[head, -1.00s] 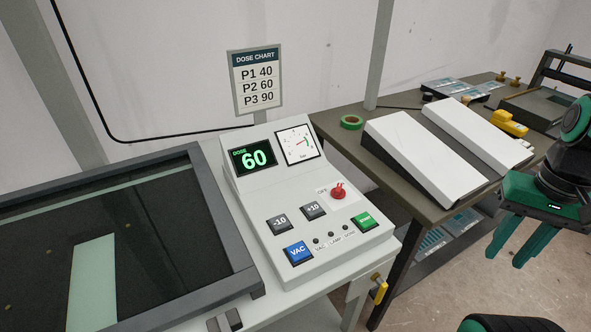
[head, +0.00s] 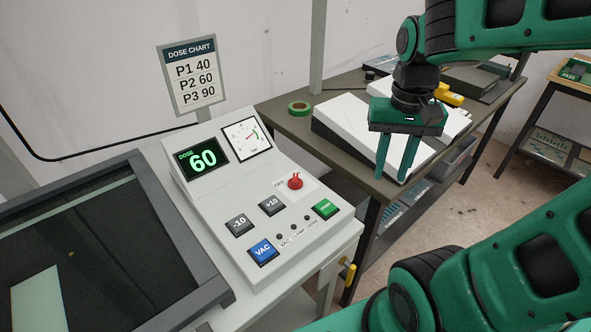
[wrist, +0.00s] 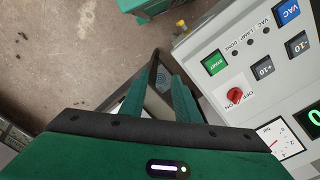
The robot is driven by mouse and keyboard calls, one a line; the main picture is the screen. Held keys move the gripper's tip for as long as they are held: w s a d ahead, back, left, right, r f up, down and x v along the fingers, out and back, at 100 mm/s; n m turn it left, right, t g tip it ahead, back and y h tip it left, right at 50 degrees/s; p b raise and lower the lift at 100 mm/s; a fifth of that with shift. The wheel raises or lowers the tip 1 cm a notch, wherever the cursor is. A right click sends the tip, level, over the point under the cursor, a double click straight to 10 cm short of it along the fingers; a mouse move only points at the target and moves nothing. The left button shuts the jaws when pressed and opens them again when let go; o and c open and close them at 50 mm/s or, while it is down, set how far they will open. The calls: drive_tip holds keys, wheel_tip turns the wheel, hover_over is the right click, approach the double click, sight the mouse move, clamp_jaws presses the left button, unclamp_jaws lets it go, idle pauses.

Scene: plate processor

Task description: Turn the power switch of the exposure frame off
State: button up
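The exposure frame's control panel (head: 250,222) is a light grey sloped box with a lit green display (head: 202,159) reading 60. The power switch (head: 295,181) is a red rotary knob on a white label, right of the gauge and above the green START button (head: 326,208). It also shows in the wrist view (wrist: 235,96), beside OFF and ON lettering; which one it points to is hard to tell. My gripper (head: 396,172) is up and to the right of the switch, pointing down, fingers apart and empty. In the wrist view its fingers (wrist: 158,100) are left of the switch.
The panel also bears the blue VAC button (head: 263,251) and -10 and +10 buttons. The dark glass frame (head: 70,240) lies left. A yellow-handled valve (head: 349,275) sticks out at the panel's right.

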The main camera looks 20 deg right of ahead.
drive_tip(key=w+a+r, duration=0.2)
drive_tip(key=w+a, duration=0.4)
drive_tip(key=w, duration=0.2)
hover_over(295, 176)
drive_tip(key=f, duration=0.1)
drive_tip(key=shift+n, duration=0.4)
wheel_tip(295, 176, down, 10)
drive_tip(key=shift+s+r, duration=0.1)
clamp_jaws()
